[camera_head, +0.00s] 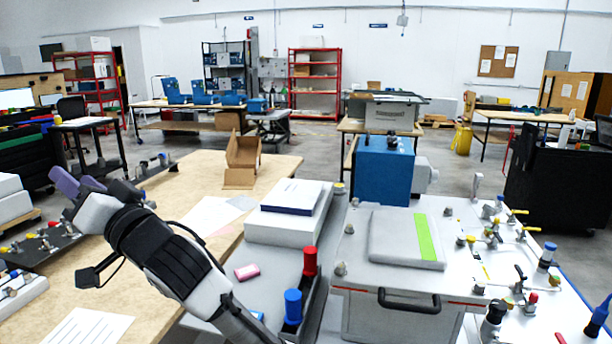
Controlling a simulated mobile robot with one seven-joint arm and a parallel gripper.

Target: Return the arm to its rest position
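My arm reaches from the bottom edge up and to the left, over the light wooden table (165,300). It is white and grey with a black joint and a cable loop. My gripper (80,187) is at the arm's far end, at the left of the view, among purple and dark grey parts. The arm's own links partly hide it, and I cannot tell whether its fingers are apart. I see nothing clearly held in it.
A box with a book (291,197), a red cylinder (310,262), a blue cylinder (293,306) and a pink block (247,271) are right of the arm. A grey analyser panel (405,238) with fittings fills the right. An open cardboard box (242,160) stands behind.

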